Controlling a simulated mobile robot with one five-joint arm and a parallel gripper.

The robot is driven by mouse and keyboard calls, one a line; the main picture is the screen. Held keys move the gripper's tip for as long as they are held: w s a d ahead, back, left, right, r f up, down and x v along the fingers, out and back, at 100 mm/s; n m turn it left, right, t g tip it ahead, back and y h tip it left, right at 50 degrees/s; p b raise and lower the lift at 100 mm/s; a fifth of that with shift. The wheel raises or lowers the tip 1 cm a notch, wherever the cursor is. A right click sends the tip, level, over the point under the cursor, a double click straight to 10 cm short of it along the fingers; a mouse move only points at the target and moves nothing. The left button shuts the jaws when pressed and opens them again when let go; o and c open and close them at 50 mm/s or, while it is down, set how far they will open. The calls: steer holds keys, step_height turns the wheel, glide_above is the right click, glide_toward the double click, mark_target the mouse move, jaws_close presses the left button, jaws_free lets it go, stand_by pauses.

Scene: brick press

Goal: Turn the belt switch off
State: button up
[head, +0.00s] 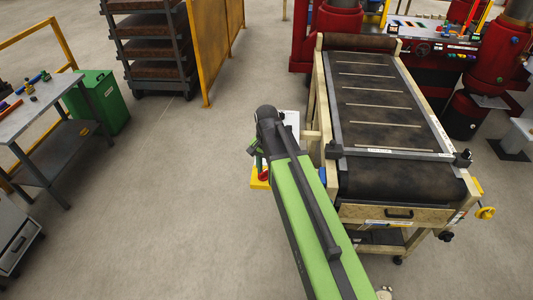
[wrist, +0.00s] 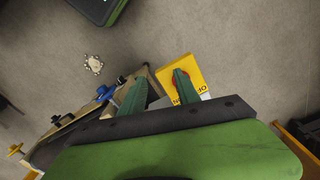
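The belt switch is a yellow box (wrist: 196,68) with a red knob (wrist: 184,78) on its face, in the wrist view. Dark lettering beside the knob is partly covered and hard to read. In the head view, the yellow box (head: 259,182) and a bit of red show left of my green arm, which hides the rest. The belt (head: 380,105) runs beside it on the right.
The belt's beige frame (head: 323,115) stands close to the right of my arm. A yellow handwheel (head: 485,212) sticks out at its front corner. A green bin (head: 103,97) and a work table (head: 45,110) stand at the left. The floor between is clear.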

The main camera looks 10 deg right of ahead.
mark_target(263, 172)
steer(key=w+r+m+p, duration=0.5)
steer(key=w+r+p, duration=0.1)
steer(key=r, duration=0.4)
steer(key=f+b, duration=1.7)
steer(key=f, duration=0.1)
steer(key=shift+w+f+b, duration=0.1)
steer(key=shift+w+b, duration=0.1)
steer(key=shift+b, duration=0.15)
jaws_close()
